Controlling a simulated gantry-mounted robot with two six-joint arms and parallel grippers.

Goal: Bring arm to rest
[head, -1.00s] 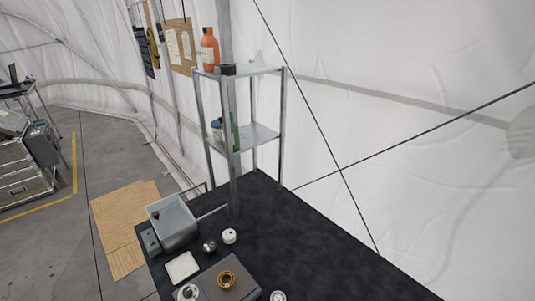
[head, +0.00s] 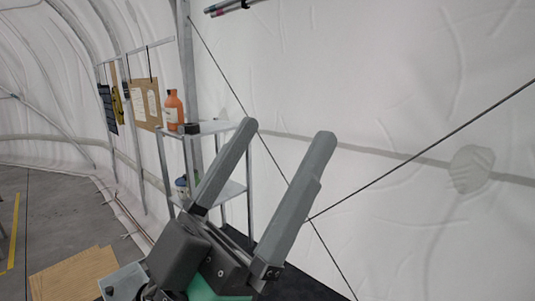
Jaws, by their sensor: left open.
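My left gripper (head: 283,146) rises from the bottom middle of the head view, its two long grey fingers pointing up and spread apart. It is open, and nothing shows between the fingers except the shelf edge and white tent wall behind. It covers part of the dark table (head: 315,265) and part of the metal shelf unit (head: 215,127). My right gripper is not in view.
An orange bottle (head: 173,110) stands on the top shelf, with a small dark item beside it. A grey metal box (head: 125,281) shows at the lower left, near a wooden board (head: 75,275) on the floor. Boards and papers hang along the tent wall behind.

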